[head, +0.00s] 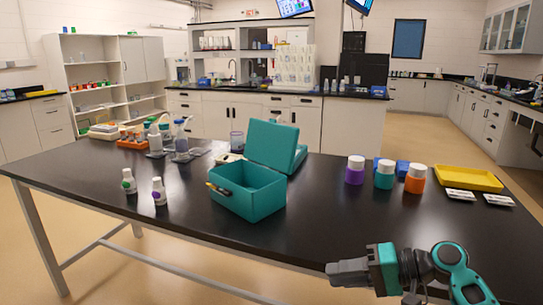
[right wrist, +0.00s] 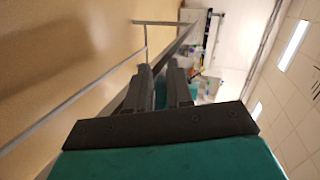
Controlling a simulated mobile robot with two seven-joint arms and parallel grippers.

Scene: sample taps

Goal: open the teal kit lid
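The teal kit (head: 248,198) stands on the black table with its lid (head: 272,144) raised, leaning back past upright, hinged at the rear. The inside of the box shows. A small yellow-orange latch or handle piece (head: 217,189) sits on its front left side. My right gripper (head: 335,271) is at the table's front edge, in front and to the right of the kit, well apart from it. In the right wrist view its two dark fingers (right wrist: 163,85) stand apart with a gap between them and hold nothing I can make out. My left gripper is not in view.
Two small white bottles (head: 129,181) (head: 159,191) stand left of the kit. Purple (head: 354,171), teal (head: 384,176) and orange (head: 415,180) jars stand to its right. A yellow tray (head: 468,178) lies at the far right. The table (head: 320,215) between kit and gripper is clear.

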